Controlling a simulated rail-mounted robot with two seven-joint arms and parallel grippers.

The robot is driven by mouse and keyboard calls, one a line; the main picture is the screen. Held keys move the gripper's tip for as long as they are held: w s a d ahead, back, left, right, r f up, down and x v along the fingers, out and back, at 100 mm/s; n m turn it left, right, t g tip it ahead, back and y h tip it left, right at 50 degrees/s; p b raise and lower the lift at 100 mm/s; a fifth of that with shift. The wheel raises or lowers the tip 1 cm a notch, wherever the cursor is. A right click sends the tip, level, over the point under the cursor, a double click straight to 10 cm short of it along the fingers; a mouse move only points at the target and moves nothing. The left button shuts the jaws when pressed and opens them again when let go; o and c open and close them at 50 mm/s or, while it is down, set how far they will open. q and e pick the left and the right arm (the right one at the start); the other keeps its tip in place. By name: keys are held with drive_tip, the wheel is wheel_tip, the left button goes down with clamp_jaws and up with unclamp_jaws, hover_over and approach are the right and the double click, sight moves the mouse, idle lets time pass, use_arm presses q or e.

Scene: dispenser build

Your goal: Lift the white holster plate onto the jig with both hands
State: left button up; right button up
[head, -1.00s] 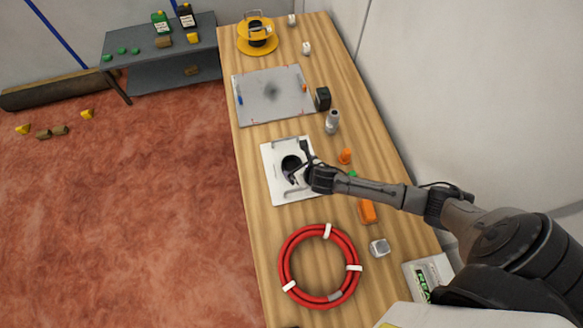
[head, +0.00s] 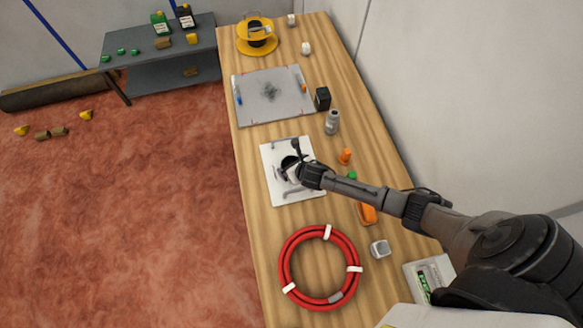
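The white holster plate (head: 274,191) lies flat on the wooden bench, with a dark round part in its middle and grey handle-like bars near its far and near edges. My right gripper (head: 289,160) is over the middle of the plate with its fingers spread, and it hides part of the plate. Its height above the plate is hard to tell. A grey board with small red corner marks (head: 264,112), which looks like the jig, lies farther back with a dark smudge in its middle. My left gripper is not in view.
A red hose coil (head: 285,270) lies nearer on the bench. Along the right side are a grey bottle (head: 332,123), a black box (head: 322,98), an orange item (head: 345,156) and a metal block (head: 380,249). A yellow spool (head: 244,44) stands at the far end.

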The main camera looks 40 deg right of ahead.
drive_tip(key=c, duration=1.2)
drive_tip(key=shift+r, duration=0.1)
drive_tip(key=shift+c, duration=0.2)
drive_tip(key=shift+r, duration=0.1)
